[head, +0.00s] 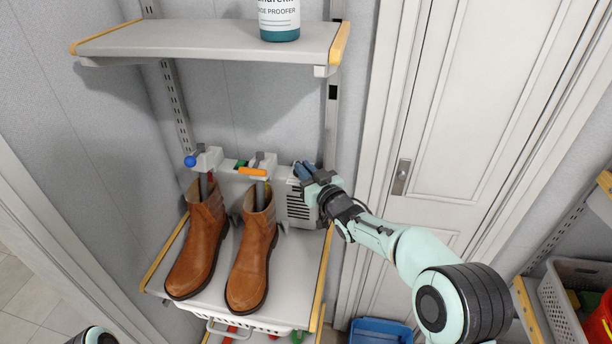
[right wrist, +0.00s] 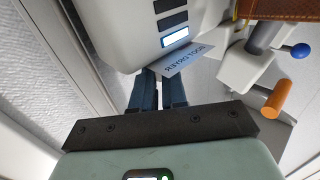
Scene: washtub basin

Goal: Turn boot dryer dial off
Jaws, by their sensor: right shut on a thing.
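The boot dryer (head: 298,207) is a pale unit with dark vent slots, standing on the shelf beside the boots. My right gripper (head: 305,171) is at the dryer's top right side. In the right wrist view, its blue fingers (right wrist: 158,92) are close together against the pale dryer body (right wrist: 125,30), by a label reading "BOOT DRYER" (right wrist: 185,60). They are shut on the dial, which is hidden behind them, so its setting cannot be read. My left gripper is not in view.
Two brown boots (head: 200,240) (head: 252,252) stand on the shelf, left of the dryer. A blue knob (head: 190,161) and an orange handle (head: 252,172) stick out above them. An upper shelf (head: 205,40) holds a bottle (head: 279,18). A door (head: 455,130) is to the right.

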